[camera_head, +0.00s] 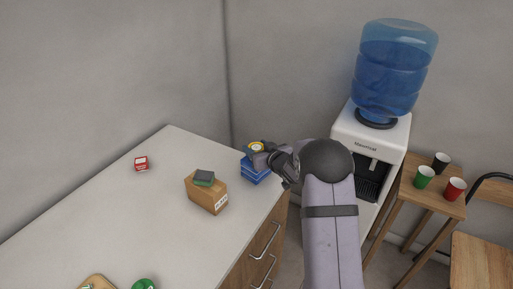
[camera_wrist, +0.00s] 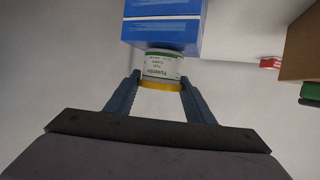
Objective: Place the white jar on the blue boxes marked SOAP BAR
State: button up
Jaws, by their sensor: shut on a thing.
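The white jar (camera_wrist: 161,68) with green print and a yellow lid is between the two fingers of my gripper (camera_wrist: 160,82) in the wrist view. My gripper is shut on it around the yellow lid. The blue boxes (camera_wrist: 163,22) lie right against the jar's far end in the wrist view. In the head view the jar (camera_head: 256,146) is at the top of the stacked blue boxes (camera_head: 254,172), near the counter's right corner. My gripper (camera_head: 263,153) reaches it from the right and partly hides it. I cannot tell whether the jar's base touches the boxes.
A brown cardboard box (camera_head: 206,194) with a dark green item (camera_head: 204,178) on it stands left of the blue boxes. A small red box (camera_head: 141,163) lies farther left. A water dispenser (camera_head: 371,150) stands right of the counter (camera_head: 120,215). The counter's middle is clear.

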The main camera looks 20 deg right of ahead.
jog(key=shift+f, duration=0.1)
jog(key=o, duration=1.1)
jog(key=shift+r, duration=0.2)
jog(key=shift+s+d+r+b, duration=0.15)
jog(key=shift+s+b, duration=0.15)
jog(key=shift+s, duration=0.3)
jog(key=b+v, duration=0.2)
jog(key=v, duration=0.8)
jog(key=shift+s, duration=0.35)
jog(key=shift+r, duration=0.1)
